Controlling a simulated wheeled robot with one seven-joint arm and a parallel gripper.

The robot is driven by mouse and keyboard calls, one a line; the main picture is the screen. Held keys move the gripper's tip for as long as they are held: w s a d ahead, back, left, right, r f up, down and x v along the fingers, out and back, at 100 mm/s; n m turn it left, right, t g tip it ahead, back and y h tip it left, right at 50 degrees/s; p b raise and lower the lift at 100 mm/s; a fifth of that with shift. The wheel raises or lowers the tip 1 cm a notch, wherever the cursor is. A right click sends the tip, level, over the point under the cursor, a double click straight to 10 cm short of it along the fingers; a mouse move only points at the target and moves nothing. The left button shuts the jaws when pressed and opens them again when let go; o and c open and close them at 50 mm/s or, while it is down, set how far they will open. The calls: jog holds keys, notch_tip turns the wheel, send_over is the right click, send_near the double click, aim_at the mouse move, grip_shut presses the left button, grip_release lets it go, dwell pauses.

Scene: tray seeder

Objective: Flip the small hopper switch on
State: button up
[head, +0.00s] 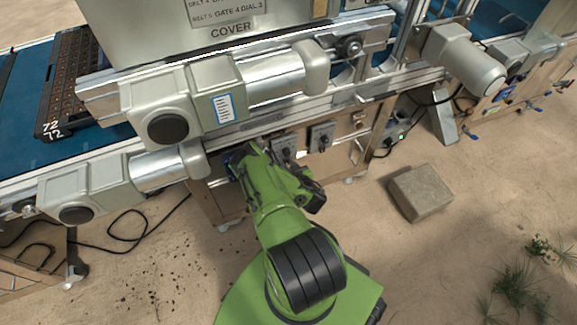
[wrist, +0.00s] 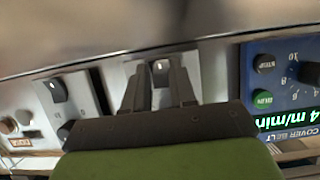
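In the wrist view, a pale switch plate (wrist: 208,72) with a small dark knob (wrist: 160,70) lies right in front of my gripper (wrist: 158,77). The two dark fingers stand apart, one at each side of the knob, with a gap between them. I cannot tell whether they touch it. A second switch plate (wrist: 79,90) with dark knobs is to the left. No label naming the small hopper switch is readable. In the head view, two switch plates (head: 321,136) sit on the cabinet front under the conveyor, and my green arm hides my fingertips there.
A blue cover belt control panel (wrist: 282,80) with buttons and a green display is right of my gripper. The conveyor rail and motor housings (head: 184,100) overhang the cabinet. A grey-brown block (head: 421,192) lies on the sandy floor at right. Black cables lie at left.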

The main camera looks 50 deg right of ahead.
grip_shut()
jog(key=shift+s+f+t+h, duration=0.1)
jog(key=shift+f+t+h, duration=0.2)
jog(key=shift+t, duration=0.2)
jog(key=shift+f+t+h, duration=0.1)
jog(key=shift+t+h, duration=0.3)
jog(key=shift+t, duration=0.3)
jog(key=o, duration=0.5)
grip_release()
jog(key=shift+o, duration=0.2)
